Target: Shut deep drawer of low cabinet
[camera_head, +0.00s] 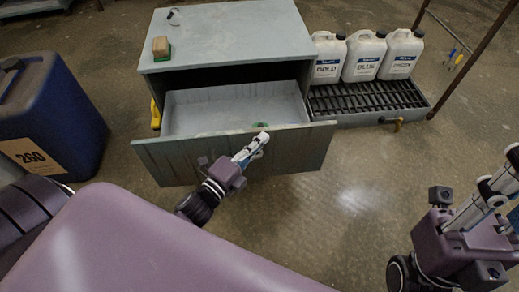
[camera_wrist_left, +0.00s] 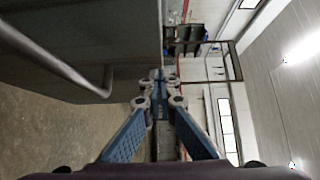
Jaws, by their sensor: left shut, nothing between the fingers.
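The low cabinet (camera_head: 228,38) stands in the middle of the head view, grey-green. Its deep drawer (camera_head: 235,149) is pulled well out, and its pale inside shows a small green thing near the front. My left gripper (camera_head: 262,137) is shut and empty at the top edge of the drawer front, right of its middle; I cannot tell if it touches. In the left wrist view the shut fingers (camera_wrist_left: 158,78) lie near a grey panel with a bar handle (camera_wrist_left: 90,80). My right gripper (camera_head: 515,155) is at the right edge, its fingertips partly cut off.
A blue drum (camera_head: 60,110) stands left of the cabinet. Several white jugs (camera_head: 363,58) stand on a black grated tray (camera_head: 370,97) at the right. The floor (camera_head: 345,200) before the drawer is clear.

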